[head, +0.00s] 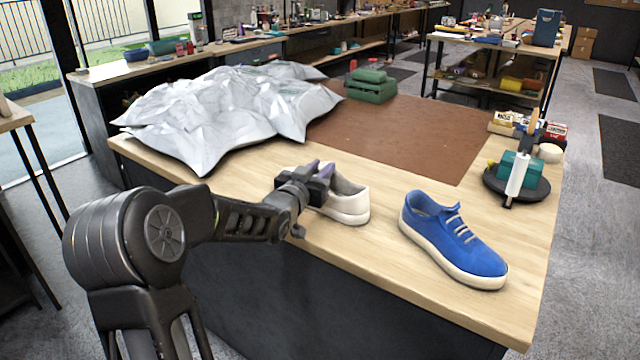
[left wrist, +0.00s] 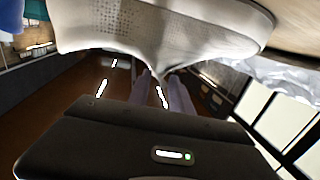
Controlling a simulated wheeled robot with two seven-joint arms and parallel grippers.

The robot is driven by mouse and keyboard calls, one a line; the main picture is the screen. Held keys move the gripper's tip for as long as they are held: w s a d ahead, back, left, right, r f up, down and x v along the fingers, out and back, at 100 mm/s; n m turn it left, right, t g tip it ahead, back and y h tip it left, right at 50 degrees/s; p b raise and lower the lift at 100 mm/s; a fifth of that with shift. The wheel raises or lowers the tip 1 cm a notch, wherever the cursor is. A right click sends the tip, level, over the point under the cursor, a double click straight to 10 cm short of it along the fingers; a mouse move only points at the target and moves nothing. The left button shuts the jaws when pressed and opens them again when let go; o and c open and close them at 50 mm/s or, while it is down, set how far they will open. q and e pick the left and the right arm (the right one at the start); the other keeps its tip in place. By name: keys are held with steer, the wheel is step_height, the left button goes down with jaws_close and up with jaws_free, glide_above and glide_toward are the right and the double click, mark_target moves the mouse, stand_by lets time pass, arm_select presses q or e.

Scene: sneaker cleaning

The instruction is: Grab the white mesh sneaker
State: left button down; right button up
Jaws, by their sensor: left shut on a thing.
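The white mesh sneaker (head: 349,201) is on the wooden table near its front edge, partly hidden behind my left gripper in the head view. My left gripper (head: 318,170) is at the sneaker's left end, shut on it. In the left wrist view the sneaker (left wrist: 160,30) fills the top, with its perforated mesh side and pale sole showing. The two fingertips (left wrist: 165,90) meet a fold of the sneaker there. I cannot tell whether the sole touches the table. My right gripper is not in view.
A blue sneaker (head: 455,243) stands just right of the white one. A brown mat (head: 400,130) covers the table's middle. Crumpled silvery bags (head: 215,110) lie at the left. A green case (head: 371,88) sits behind. A round black tray (head: 517,190) with tools stands at the right.

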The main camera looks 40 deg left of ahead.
arm_select(q)
step_height(320, 180, up, 10)
steer(key=shift+r, duration=0.1)
stand_by(0.4)
